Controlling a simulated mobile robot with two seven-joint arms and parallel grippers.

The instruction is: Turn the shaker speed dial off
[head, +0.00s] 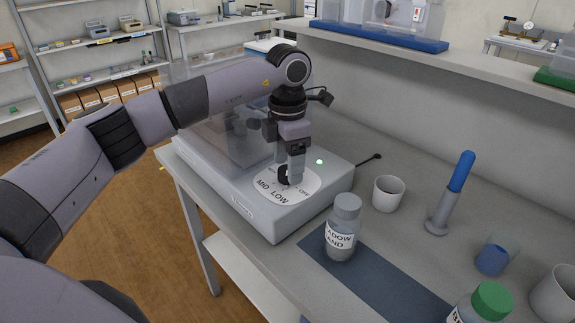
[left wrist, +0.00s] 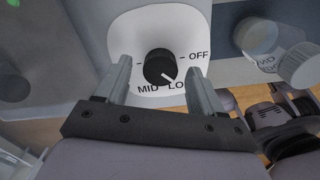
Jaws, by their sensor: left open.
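The shaker (head: 325,190) is a light grey box on the bench. Its dark round speed dial (left wrist: 160,67) sits on a white label plate (head: 298,193) marked OFF, LOW and MID. In the left wrist view the dial's white pointer line points to the lower right, towards LOW. My left gripper (left wrist: 157,68) is open, with one finger on each side of the dial. A small gap shows between the fingers and the dial. In the head view the left gripper (head: 290,172) points down over the dial and partly hides it. My right gripper is not in view.
A green light (head: 320,161) glows on the shaker. A labelled grey-capped bottle (head: 341,225) stands close to the shaker's right on a dark blue mat (head: 375,285). A white cup (head: 388,193), a blue-handled tool (head: 452,195) and a green-capped bottle (head: 488,302) stand further right. A shelf (head: 420,70) runs above the bench.

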